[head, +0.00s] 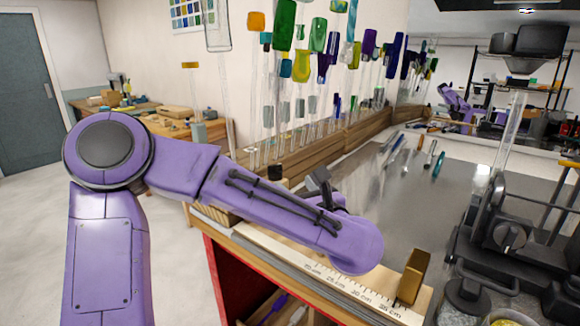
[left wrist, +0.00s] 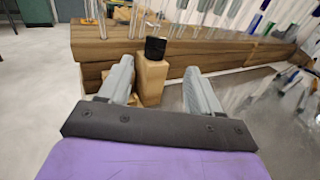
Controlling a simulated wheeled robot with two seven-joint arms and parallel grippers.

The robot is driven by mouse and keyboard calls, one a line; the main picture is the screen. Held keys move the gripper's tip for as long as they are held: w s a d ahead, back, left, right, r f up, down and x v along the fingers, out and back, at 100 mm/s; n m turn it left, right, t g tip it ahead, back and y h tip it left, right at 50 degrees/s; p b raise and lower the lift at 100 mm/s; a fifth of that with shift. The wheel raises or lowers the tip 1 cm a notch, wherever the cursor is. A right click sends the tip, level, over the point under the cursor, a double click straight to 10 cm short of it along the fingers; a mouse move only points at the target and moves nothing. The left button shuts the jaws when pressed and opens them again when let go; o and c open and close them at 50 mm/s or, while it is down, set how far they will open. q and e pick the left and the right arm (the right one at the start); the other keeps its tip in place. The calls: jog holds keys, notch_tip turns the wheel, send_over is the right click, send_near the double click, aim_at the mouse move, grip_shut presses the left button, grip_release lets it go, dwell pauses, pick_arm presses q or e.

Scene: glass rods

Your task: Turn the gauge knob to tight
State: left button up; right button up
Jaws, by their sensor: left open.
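A black knob (left wrist: 155,48) sits on top of a tan block (left wrist: 151,80) in the left wrist view; I take it for the gauge knob. In the head view the black knob (head: 275,172) shows just above my left forearm, which hides its block. My left gripper (left wrist: 158,68) is open, its two grey fingers apart. The knob and block show in the gap between the fingers, seemingly beyond the tips, with no contact visible. In the head view only a dark bit of the left gripper (head: 319,181) shows behind the wrist. Any tight marking is not readable.
A ruler (head: 330,283) runs along the bench front to a brass block (head: 413,277). Wooden racks (head: 330,140) with upright glass rods stand behind the knob. Black machinery (head: 505,235) fills the right. The grey bench top (head: 400,205) is mostly clear in the middle.

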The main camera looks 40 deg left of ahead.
aim_at(275, 168)
pick_arm(q)
jog(key=p+x, duration=0.1)
jog(key=x, duration=0.3)
jog(key=p+x, duration=0.2)
jog(key=x, duration=0.3)
jog(key=shift+s, duration=0.25)
jog(key=shift+a, duration=0.25)
jog(key=shift+r, duration=0.1)
jog(key=shift+s, duration=0.1)
